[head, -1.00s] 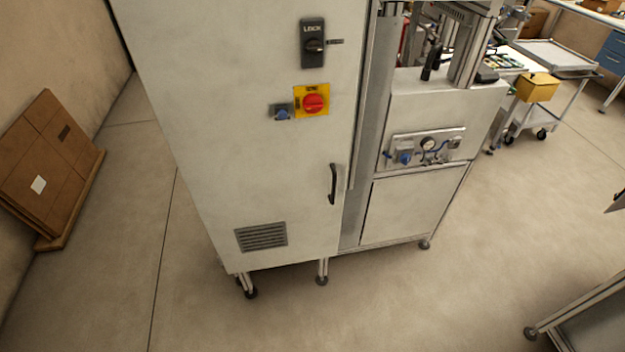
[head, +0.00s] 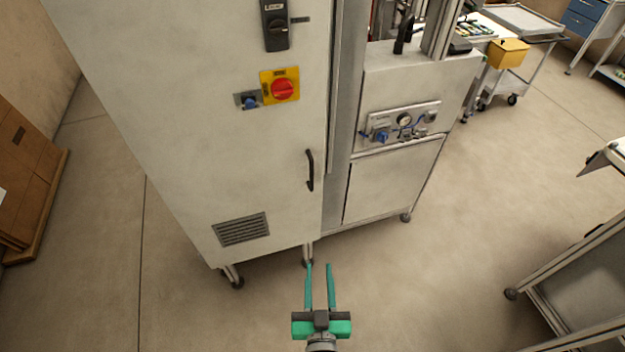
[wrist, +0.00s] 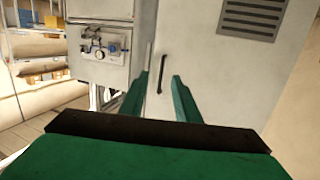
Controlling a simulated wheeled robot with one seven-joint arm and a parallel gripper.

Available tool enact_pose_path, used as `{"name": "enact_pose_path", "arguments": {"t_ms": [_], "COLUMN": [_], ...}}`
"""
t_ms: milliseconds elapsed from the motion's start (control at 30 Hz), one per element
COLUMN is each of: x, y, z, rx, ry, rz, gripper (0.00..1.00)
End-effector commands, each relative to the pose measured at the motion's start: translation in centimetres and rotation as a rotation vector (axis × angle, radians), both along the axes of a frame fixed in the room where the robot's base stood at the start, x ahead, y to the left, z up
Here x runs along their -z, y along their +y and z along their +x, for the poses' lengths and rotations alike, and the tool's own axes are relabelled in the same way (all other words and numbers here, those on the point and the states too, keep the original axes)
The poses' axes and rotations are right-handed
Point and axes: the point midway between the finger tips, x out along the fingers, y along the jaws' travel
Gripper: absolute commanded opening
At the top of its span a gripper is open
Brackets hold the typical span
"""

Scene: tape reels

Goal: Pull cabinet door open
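The tall light-grey cabinet door (head: 190,130) looks shut in the head view. Its black vertical handle (head: 310,170) is on the door's right side, low down. In the wrist view the handle (wrist: 162,74) shows beyond the fingers, and the door surface (wrist: 190,50) fills the middle. My gripper (head: 320,266) is open, with two green fingers apart and nothing between them. In the head view it appears below the handle, in front of the cabinet's lower edge. In the wrist view the gripper (wrist: 160,82) points toward the door, apart from the handle.
A machine with a gauge panel (head: 402,122) adjoins the cabinet on the right. A red rotary switch (head: 283,90) sits on the door. A metal-framed bench (head: 570,262) stands at the right. The floor before the cabinet is clear.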

Motion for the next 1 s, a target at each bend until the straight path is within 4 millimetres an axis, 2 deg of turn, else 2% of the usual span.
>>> {"name": "enact_pose_path", "arguments": {"t_ms": [33,100,200,333,433,567,767,1000], "x": [-0.9,-1.8,-3.3,-5.3,-6.4,-7.2,-7.4,-7.5], "y": [-0.2,-0.3,-0.2,-0.1,0.1,0.3,0.5,0.9], "z": [2.1,4.6,7.9,11.2,12.8,13.9,15.4,19.1], "rx": [-0.005,-0.017,-0.037,-0.064,-0.082,-0.094,-0.099,-0.099], "ry": [-0.021,-0.037,-0.062,-0.088,-0.103,-0.112,-0.114,-0.115], "rz": [0.001,0.002,0.005,0.004,0.003,0.001,0.001,0.002], "gripper": [0.29,0.29,0.29,0.29,0.29,0.29,0.29,0.29]}}
